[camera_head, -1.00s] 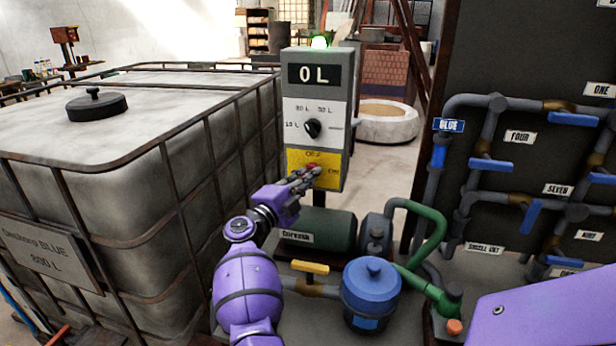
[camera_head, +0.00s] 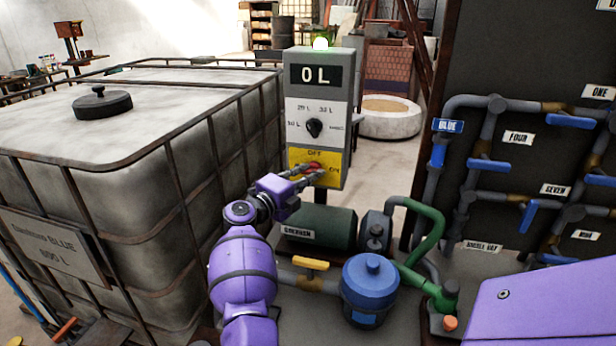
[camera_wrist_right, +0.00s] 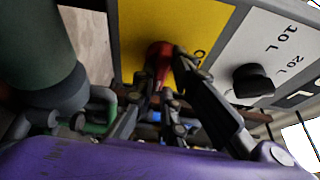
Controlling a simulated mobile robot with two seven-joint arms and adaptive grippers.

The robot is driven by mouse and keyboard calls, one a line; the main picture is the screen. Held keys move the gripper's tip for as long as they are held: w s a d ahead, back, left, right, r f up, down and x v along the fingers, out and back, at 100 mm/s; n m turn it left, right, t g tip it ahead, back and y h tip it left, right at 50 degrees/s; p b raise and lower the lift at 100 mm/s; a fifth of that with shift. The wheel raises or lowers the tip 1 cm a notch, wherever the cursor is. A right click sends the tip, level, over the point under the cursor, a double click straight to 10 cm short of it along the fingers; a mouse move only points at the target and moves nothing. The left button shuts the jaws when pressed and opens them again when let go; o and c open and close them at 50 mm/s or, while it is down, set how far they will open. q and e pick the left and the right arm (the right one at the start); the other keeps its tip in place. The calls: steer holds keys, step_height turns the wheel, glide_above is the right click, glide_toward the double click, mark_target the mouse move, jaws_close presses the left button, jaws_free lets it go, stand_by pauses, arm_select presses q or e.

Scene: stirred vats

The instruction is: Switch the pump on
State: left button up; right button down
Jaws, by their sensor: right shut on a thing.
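The grey pump control box (camera_head: 346,110) stands behind the pump, with a display reading 0 L and a black selector knob (camera_head: 313,128). On its yellow lower panel (camera_head: 299,156), marked OFF at the top and ON at the right, is a red switch handle (camera_head: 315,165). My right gripper (camera_head: 308,171) reaches up to this panel, its fingers around the red handle. In the right wrist view, the red handle (camera_wrist_right: 158,58) sits between the dark fingers (camera_wrist_right: 163,88) against the yellow panel. The fingers partly hide it, and I cannot tell which mark it points at. My left gripper is not in view.
The green pump (camera_head: 330,229) and a blue-lidded filter (camera_head: 370,283) stand below the box. A caged vat (camera_head: 150,190) is close at the left. A dark board with pipes and blue valve handles (camera_head: 487,165) stands at the right.

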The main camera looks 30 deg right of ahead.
steer(key=shift+d+r, duration=0.1)
steer(key=shift+r, duration=0.3)
steer(key=c, duration=1.8)
jaws_free()
steer(key=shift+d+f, duration=0.1)
steer(key=shift+f, duration=0.15)
steer(key=v, duration=1.2)
